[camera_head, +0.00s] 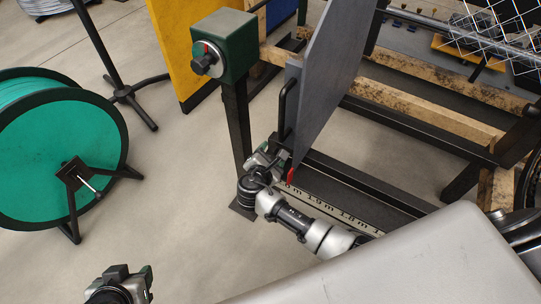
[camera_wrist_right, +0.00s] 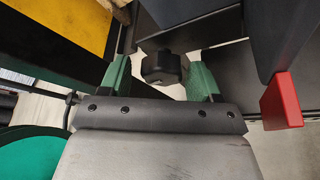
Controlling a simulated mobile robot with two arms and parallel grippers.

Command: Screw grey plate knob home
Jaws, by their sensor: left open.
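A large grey plate (camera_head: 325,75) stands upright and tilted in the head view, with a black bar handle (camera_head: 285,110) on its left edge and a red tip (camera_head: 291,176) at its lower corner. My right gripper (camera_head: 264,158) is beside the plate's lower left edge. In the right wrist view, a black knob (camera_wrist_right: 162,67) sits between its green fingers, with a gap on each side, so the jaws are open. In the head view this knob is hidden or too small to tell. My left gripper (camera_head: 122,280) is open at the bottom left, far from the plate.
A green box with a dial (camera_head: 205,58) stands on a post left of the plate. A teal cable reel (camera_head: 60,150) is at the left. A wooden and metal frame (camera_head: 420,120) lies right of the plate. The floor between reel and post is clear.

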